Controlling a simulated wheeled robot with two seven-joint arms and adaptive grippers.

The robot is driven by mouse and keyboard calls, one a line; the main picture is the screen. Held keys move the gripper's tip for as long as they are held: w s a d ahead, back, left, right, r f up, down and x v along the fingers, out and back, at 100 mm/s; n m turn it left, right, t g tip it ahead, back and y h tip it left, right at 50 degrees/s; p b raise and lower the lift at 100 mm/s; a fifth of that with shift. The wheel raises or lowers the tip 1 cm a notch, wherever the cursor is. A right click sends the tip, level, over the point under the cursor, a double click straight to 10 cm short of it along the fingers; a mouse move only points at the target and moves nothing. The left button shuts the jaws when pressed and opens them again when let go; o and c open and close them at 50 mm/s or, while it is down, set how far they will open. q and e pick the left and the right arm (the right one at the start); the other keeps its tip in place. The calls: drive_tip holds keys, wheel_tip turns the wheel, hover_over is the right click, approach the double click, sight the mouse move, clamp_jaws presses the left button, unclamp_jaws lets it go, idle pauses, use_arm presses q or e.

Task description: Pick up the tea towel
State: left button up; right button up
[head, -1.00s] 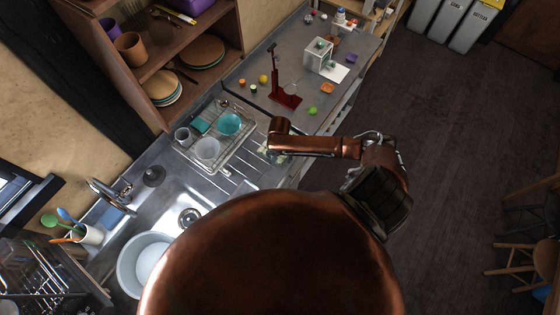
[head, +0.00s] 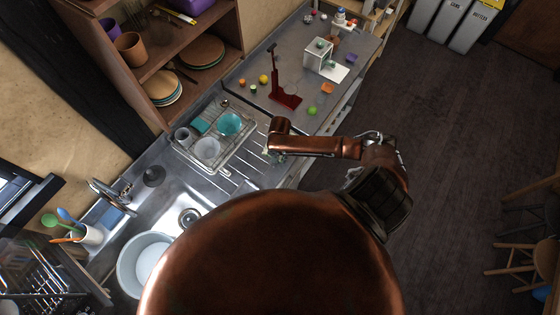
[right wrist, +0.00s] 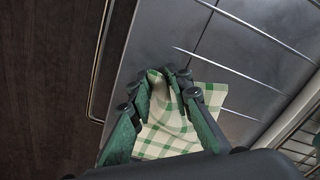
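The tea towel (right wrist: 170,128) is cream with green checks and shows in the right wrist view. It lies crumpled on the metal drainer, with a fold bunched up between the fingers. My right gripper (right wrist: 166,86) has green fingers that close in on both sides of this fold, and it looks shut on the cloth. In the head view, my right arm reaches over the drainer and hides most of the gripper and towel. My left gripper is not in view.
A dish rack (head: 182,150) with bowls stands left of my right arm. Beyond is a counter with a dark red stand (head: 284,97), a white cube frame (head: 318,56) and small items.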

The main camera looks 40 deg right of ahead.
drive_tip(key=shift+s+f, duration=0.1)
clamp_jaws()
idle(0.3)
wheel_tip(320, 180, up, 7)
drive_tip(key=p, duration=0.7)
drive_tip(key=shift+p, duration=0.3)
wheel_tip(320, 180, up, 14)
drive_tip(key=p, duration=0.1)
